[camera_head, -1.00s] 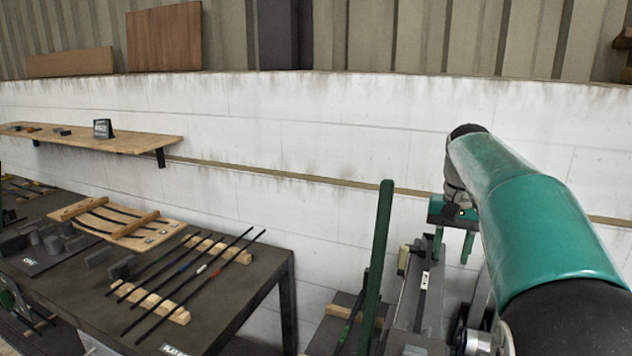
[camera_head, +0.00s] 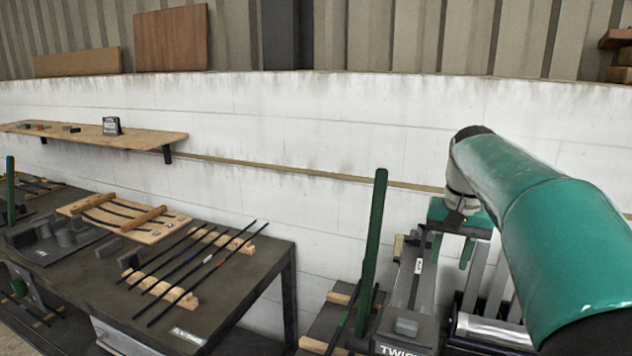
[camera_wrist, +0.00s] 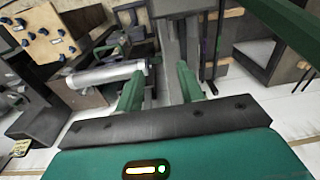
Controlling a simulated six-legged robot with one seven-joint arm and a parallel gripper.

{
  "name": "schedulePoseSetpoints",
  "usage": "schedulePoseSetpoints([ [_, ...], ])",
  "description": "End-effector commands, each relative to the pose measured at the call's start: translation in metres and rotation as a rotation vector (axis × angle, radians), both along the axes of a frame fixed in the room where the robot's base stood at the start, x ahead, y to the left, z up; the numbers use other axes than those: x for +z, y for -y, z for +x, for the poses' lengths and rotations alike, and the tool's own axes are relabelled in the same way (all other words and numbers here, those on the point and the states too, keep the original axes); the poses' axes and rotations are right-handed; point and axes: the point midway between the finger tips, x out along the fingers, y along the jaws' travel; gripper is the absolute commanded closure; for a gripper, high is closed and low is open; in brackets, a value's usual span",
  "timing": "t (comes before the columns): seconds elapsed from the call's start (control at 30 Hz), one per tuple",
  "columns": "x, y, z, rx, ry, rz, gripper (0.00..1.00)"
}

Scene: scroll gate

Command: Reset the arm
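My gripper (camera_head: 455,245) hangs at the end of my green arm on the right of the head view, above the machine with the grey rails. In the wrist view my gripper (camera_wrist: 159,88) shows two green fingers set apart, with nothing between them. The fingers point toward the grey machine (camera_wrist: 170,35) and its rail. A silver roller (camera_wrist: 105,75) lies left of the fingers in the wrist view. My arm hides part of the machine in the head view.
A dark table (camera_head: 235,308) at left bears several thin rods on wooden racks. A green post (camera_head: 373,240) stands between table and machine. A wooden shelf (camera_head: 95,138) is fixed to the white wall. A pegged wooden board (camera_wrist: 45,35) stands at upper left in the wrist view.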

Motion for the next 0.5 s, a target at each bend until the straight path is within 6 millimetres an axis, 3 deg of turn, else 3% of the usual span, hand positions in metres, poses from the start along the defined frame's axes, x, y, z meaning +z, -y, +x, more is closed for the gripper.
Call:
schedulePoseSetpoints([
  [0.27,0.0,-0.024,-0.055,0.07,0.099,0.008,0.62],
  [0.5,-0.022,-0.056,-0.126,0.17,0.225,-0.014,0.62],
])
